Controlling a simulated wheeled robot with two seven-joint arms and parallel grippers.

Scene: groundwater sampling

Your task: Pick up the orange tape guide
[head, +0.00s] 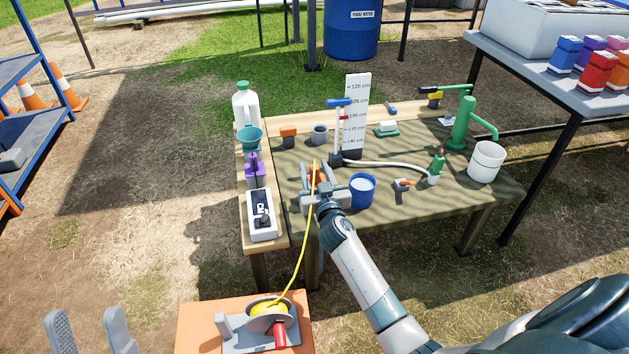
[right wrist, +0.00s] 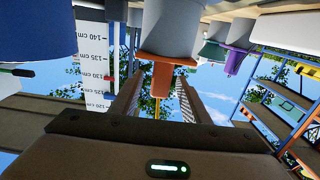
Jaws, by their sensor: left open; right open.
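The orange tape guide (head: 316,172) is at the table's front left, partly hidden by my right gripper (head: 318,172). The yellow tape (head: 301,255) runs from the guide down to the reel (head: 268,308). In the right wrist view, which is upside down, the guide (right wrist: 163,65) has a wide flange against a grey cylinder and a narrower part between my open right gripper's fingers (right wrist: 158,95). I cannot tell whether they touch it. My left gripper (head: 86,318) is open and empty at the lower left, away from the table.
A blue bucket (head: 362,190) stands close right of my right gripper. The height scale (head: 355,110) and a blue-topped stand (head: 337,130) rise behind. A grey-white meter box (head: 262,215) and purple item (head: 255,172) are to the left. A white bucket (head: 486,162) is right.

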